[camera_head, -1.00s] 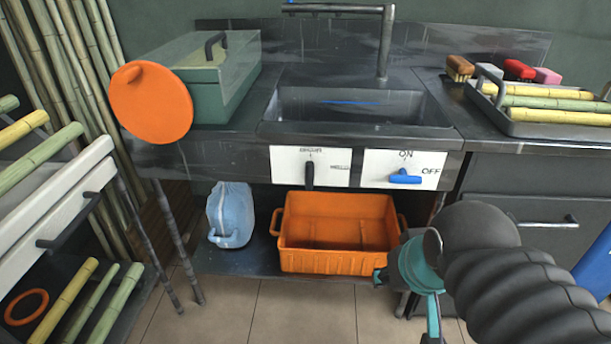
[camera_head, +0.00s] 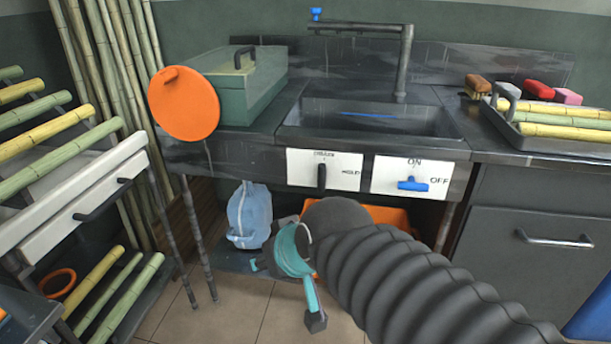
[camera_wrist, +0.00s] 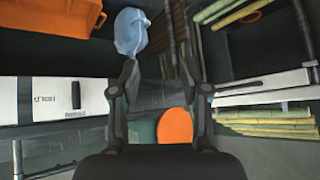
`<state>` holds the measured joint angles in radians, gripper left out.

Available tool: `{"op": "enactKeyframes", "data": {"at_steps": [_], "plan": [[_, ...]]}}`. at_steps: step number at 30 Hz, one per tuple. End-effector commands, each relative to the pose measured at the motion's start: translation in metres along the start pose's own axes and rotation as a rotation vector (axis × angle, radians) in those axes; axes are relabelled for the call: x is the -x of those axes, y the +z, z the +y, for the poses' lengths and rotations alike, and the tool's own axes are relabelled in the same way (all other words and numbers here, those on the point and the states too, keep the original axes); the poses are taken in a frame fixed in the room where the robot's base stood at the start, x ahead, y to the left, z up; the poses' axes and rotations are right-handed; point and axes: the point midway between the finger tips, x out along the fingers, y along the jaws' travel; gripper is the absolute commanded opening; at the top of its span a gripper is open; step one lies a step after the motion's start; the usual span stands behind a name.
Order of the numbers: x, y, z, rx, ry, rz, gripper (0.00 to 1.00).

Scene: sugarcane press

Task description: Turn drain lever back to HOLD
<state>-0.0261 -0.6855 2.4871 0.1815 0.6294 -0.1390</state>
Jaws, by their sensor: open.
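The drain lever (camera_head: 321,177) is a short black handle on the left white plate (camera_head: 345,172) below the sink. It stands vertical, in line with the upper label, which looks like DRAIN; HOLD is printed to its right. In the wrist view the lever (camera_wrist: 79,97) shows at the left on its plate (camera_wrist: 52,97). My gripper (camera_head: 286,293) is low in front of the counter, below and left of the lever and apart from it. In the wrist view my gripper (camera_wrist: 158,75) has its fingers spread with nothing held between them.
A second plate with a blue lever (camera_head: 412,184) is to the right. Below are a blue jug (camera_head: 248,215) and an orange crate (camera_head: 388,214), partly hidden by my arm. An orange disc (camera_head: 184,104) sticks out at the counter's left front. A cane rack (camera_head: 75,190) stands left.

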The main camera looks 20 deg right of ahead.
Motion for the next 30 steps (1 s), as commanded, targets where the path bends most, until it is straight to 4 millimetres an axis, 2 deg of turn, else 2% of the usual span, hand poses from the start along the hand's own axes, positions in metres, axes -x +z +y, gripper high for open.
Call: {"op": "enactKeyframes", "data": {"at_steps": [1, 4, 7, 11, 15, 19, 24, 30], "plan": [[-0.016, -0.012, -0.008, 0.003, -0.03, 0.07, 0.46], [-0.033, -0.048, -0.019, -0.005, -0.065, 0.233, 0.46], [-0.044, -0.08, -0.022, -0.029, -0.061, 0.388, 0.46], [-0.056, -0.115, -0.013, -0.08, -0.001, 0.57, 0.46], [-0.066, -0.135, 0.012, -0.147, 0.14, 0.723, 0.46], [-0.072, -0.137, 0.044, -0.209, 0.329, 0.816, 0.46], [-0.076, -0.12, 0.082, -0.267, 0.597, 0.854, 0.46], [-0.072, -0.098, 0.105, -0.295, 0.809, 0.838, 0.46]]}}
